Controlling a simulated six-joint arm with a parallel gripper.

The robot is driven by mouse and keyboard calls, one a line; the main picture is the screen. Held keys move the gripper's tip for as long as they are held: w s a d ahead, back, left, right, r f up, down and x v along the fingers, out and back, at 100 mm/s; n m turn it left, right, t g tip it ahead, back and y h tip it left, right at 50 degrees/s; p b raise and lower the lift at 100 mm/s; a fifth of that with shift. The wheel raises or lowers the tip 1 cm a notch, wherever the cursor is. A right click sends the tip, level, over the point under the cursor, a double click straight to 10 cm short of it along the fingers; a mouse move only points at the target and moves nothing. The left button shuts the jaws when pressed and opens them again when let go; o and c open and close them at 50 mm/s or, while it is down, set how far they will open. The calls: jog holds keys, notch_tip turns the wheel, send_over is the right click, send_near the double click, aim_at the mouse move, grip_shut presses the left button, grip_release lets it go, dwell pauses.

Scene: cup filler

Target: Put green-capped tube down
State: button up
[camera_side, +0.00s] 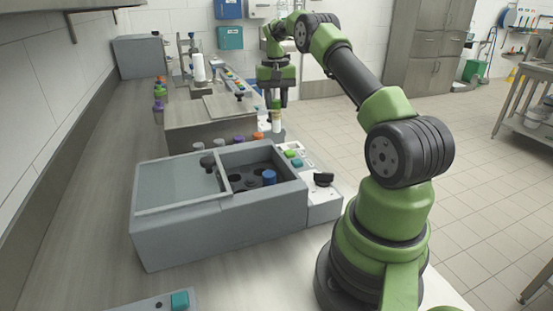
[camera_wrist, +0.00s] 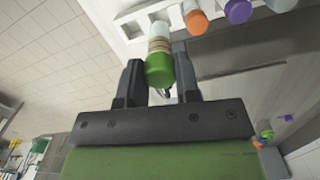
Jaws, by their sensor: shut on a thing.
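My gripper (camera_side: 276,88) is shut on the green-capped tube (camera_side: 276,118), seen in the side view beyond the grey machine, at the right end of a row of capped tubes. The tube hangs upright below the fingers. In the wrist view the tube (camera_wrist: 159,50) is between my two fingers (camera_wrist: 158,78), with its green cap nearest the camera. White square-edged openings (camera_wrist: 133,29) show near the tube's far end; I cannot tell whether the tube is inside one.
Orange (camera_wrist: 196,20) and purple (camera_wrist: 238,11) capped tubes stand close beside the held tube. The grey machine (camera_side: 180,235) has a partly open lid and a blue-capped tube (camera_side: 269,177) inside. A bench box (camera_side: 195,125) stands behind it.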

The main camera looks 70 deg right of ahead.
aim_at(276, 131)
jog(key=shift+w+d+r+m, duration=0.1)
jog(key=shift+d+r+m, duration=0.1)
jog(key=shift+d+m, duration=0.15)
jog(key=shift+d+f, duration=0.2)
notch_tip(276, 131, down, 9)
jog(key=shift+f, duration=0.2)
jog(key=shift+f, duration=0.1)
jog(key=o, duration=0.6)
jog(key=shift+o, duration=0.2)
